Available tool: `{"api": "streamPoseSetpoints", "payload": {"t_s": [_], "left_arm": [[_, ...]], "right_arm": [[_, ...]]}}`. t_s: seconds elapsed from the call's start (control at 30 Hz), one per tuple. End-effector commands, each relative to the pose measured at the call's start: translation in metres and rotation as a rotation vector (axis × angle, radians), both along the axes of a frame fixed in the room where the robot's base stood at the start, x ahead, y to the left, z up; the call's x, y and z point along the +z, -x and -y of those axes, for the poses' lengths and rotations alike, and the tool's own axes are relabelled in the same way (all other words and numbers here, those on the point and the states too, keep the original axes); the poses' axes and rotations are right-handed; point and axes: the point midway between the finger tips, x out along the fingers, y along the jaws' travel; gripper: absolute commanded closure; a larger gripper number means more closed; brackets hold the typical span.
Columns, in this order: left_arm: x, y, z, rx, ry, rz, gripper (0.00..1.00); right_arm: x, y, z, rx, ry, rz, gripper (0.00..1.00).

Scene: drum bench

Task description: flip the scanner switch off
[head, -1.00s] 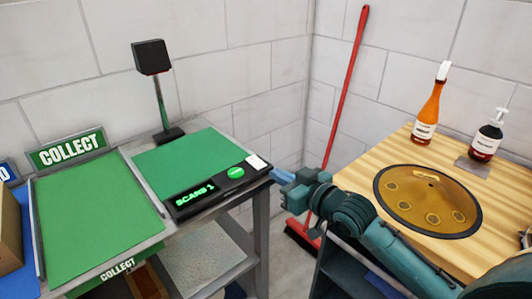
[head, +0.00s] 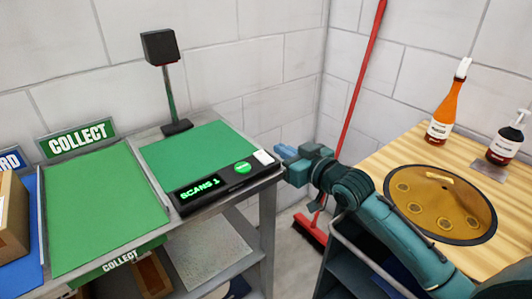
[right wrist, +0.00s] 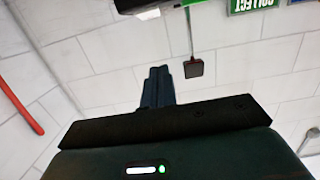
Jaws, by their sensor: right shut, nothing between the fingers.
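The scanner head (head: 159,46) stands on a post behind. My right gripper (head: 281,151) is shut and empty, just right of the switch by the bench's right edge; contact is unclear. Its closed blue fingers (right wrist: 158,88) show in the right wrist view. My left gripper is not in view.
A green collect tray (head: 100,210) and its sign (head: 77,139) are left of the scanner bench. A red broom (head: 352,100) leans at the corner. A wooden drum bench (head: 375,165) with a gold drum (head: 440,205) and two bottles is at right.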

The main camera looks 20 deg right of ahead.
Motion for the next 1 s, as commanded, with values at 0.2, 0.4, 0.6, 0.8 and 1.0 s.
{"api": "streamPoseSetpoints", "payload": {"t_s": [0.2, 0.4, 0.6, 0.8, 1.0], "left_arm": [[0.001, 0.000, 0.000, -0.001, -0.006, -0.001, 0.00], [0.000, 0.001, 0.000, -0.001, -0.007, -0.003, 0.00], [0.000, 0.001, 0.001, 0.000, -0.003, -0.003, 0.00], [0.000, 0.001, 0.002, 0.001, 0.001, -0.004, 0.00], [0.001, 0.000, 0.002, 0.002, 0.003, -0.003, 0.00]], "right_arm": [[-0.004, -0.047, -0.017, 0.000, -0.001, 0.001, 1.00], [-0.027, -0.065, -0.024, 0.000, 0.001, -0.005, 1.00], [-0.045, -0.067, -0.024, 0.000, 0.001, -0.001, 1.00], [-0.048, -0.067, -0.025, 0.000, 0.001, -0.001, 1.00], [-0.048, -0.067, -0.024, 0.000, 0.001, -0.001, 1.00]]}}
